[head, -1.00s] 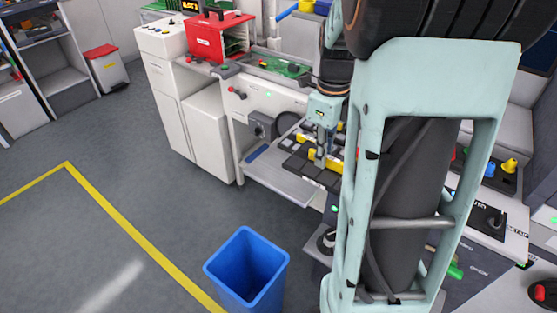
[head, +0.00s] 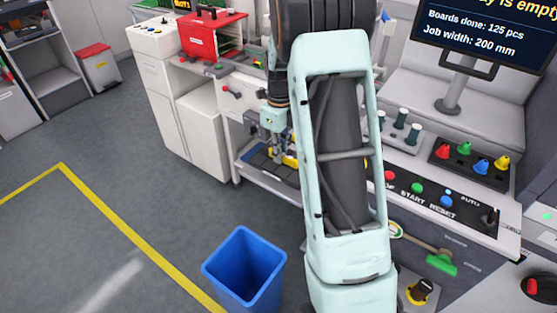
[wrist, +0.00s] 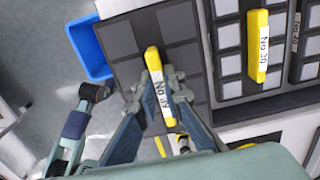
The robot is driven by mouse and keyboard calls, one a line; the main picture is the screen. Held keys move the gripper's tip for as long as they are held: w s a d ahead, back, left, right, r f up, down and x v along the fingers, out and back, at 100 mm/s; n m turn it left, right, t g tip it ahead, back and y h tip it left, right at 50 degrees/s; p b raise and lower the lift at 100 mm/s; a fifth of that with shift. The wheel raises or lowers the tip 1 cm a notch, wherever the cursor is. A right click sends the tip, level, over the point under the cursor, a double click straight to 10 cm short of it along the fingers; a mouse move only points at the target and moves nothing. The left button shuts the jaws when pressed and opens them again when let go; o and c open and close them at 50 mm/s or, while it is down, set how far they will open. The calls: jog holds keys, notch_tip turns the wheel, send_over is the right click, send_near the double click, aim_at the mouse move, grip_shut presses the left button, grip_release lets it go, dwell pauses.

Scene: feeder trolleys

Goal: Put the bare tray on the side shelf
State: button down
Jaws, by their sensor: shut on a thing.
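My gripper (wrist: 158,88) is shut on the yellow handle (wrist: 152,62) of a dark tray (wrist: 122,38). The handle's label seems to read "No 39". The tray's visible grey pockets are empty. In the head view, my gripper (head: 276,138) is at the left of the machine front, partly behind my arm. The tray (head: 258,159) is below it, over or on a grey metal shelf (head: 282,181); I cannot tell whether they touch. My arm hides part of the tray and shelf.
Other dark trays with light squares and yellow handles (wrist: 258,48) lie to the right in the wrist view. A blue bin (head: 245,262) stands on the floor in front. White cabinets (head: 193,125) stand left of the shelf. The machine's button panel (head: 440,195) is right of my arm.

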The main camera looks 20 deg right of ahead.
jog(key=shift+w+a+f, duration=0.1)
jog(key=shift+w+f, duration=0.2)
jog(key=shift+f, duration=1.55)
jog(key=shift+f, duration=0.1)
jog(key=shift+f, duration=0.15)
jog(key=c, duration=2)
grip_release()
jog(key=shift+c, duration=0.2)
notch_tip(320, 180, up, 12)
jog(key=shift+r, duration=0.25)
